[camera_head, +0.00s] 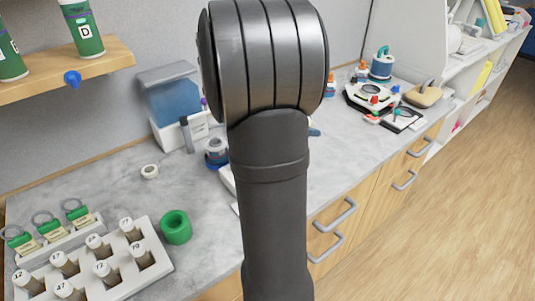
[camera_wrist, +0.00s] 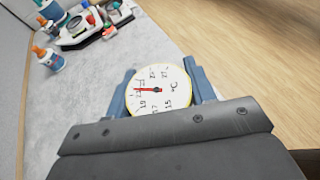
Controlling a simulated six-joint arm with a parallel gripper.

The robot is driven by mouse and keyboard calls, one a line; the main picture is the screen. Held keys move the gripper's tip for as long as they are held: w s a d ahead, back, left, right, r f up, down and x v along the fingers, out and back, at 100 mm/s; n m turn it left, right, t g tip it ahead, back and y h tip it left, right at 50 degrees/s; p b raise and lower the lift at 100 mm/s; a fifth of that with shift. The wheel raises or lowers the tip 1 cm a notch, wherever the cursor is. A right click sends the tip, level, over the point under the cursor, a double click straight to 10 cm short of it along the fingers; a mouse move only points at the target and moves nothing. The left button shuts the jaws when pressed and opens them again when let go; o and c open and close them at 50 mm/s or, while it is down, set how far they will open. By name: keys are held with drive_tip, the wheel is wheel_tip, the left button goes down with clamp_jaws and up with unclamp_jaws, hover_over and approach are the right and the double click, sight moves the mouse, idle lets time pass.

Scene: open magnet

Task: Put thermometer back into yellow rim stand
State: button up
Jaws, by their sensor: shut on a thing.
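My gripper (camera_wrist: 160,95) is shut on the thermometer (camera_wrist: 158,92), with one blue-grey finger on each side of it. The thermometer is a round white dial with a thin yellow edge, black numbers, a red needle and a °C mark. Its face points toward the wrist camera, and the grey counter shows beyond it. In the head view my own arm blocks the middle of the picture, so the gripper and thermometer are hidden there. I cannot make out a stand with a yellow rim in either view.
A white rack (camera_head: 88,262) with numbered vials and a green ring (camera_head: 176,227) stand at the counter's left. A blue-topped container (camera_head: 170,100) stands against the wall. Glue bottles (camera_wrist: 50,58) and a white tray (camera_wrist: 88,25) are farther along the counter. Bare counter (camera_wrist: 85,100) lies left of the gripper.

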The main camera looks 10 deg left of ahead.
drive_tip(key=w+a+f, duration=0.1)
drive_tip(key=a+f, duration=0.1)
drive_tip(key=a, duration=0.1)
drive_tip(key=w+a+f, duration=0.1)
drive_tip(key=a+f, duration=0.1)
drive_tip(key=a, duration=0.1)
drive_tip(key=w+a+f, duration=0.2)
drive_tip(key=a, duration=0.2)
drive_tip(key=shift+f, duration=2.2)
drive_tip(key=o, duration=1.1)
drive_tip(key=shift+f, duration=0.1)
drive_tip(key=shift+o, duration=0.2)
drive_tip(key=shift+a+r, duration=0.2)
drive_tip(key=shift+r, duration=0.05)
drive_tip(key=v, duration=1.1)
drive_tip(key=shift+s+a, duration=0.2)
